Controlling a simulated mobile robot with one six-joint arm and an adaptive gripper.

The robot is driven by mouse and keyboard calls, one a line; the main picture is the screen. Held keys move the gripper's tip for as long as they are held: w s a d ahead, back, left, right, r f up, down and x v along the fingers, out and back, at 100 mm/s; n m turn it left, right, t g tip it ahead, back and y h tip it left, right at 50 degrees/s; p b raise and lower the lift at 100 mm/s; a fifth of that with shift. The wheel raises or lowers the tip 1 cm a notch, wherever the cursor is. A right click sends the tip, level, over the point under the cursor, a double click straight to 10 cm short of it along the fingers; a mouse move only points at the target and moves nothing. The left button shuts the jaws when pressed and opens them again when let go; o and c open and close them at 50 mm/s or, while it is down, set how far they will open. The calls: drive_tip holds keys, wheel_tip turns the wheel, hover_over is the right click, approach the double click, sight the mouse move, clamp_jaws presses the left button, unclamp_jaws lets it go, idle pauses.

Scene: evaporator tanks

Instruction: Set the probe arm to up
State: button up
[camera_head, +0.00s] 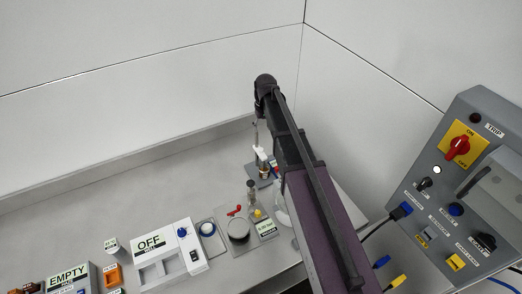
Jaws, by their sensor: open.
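A small stand (263,178) with a dark base stands at the back of the steel worktop, close to the left side of my arm. A white and black holder (261,154) sits above its base, and a thin upright rod rises behind it. This may be the probe arm's stand, but it is too small and partly covered to tell whether the probe arm is up or down. My purple and black arm reaches across the middle of the view toward the back corner. I cannot make out my gripper's fingers; the arm hides that area.
A grey control panel (460,190) stands at right. The worktop's back left is clear.

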sight(261, 148)
drive_tip(key=shift+a+f+b, duration=0.15)
drive_tip(key=shift+f+b, duration=2.5)
drive_tip(key=shift+f, duration=0.15)
drive_tip(key=shift+a+f+b, duration=0.15)
drive_tip(key=shift+f+b, duration=2.5)
drive_tip(key=shift+f, duration=0.15)
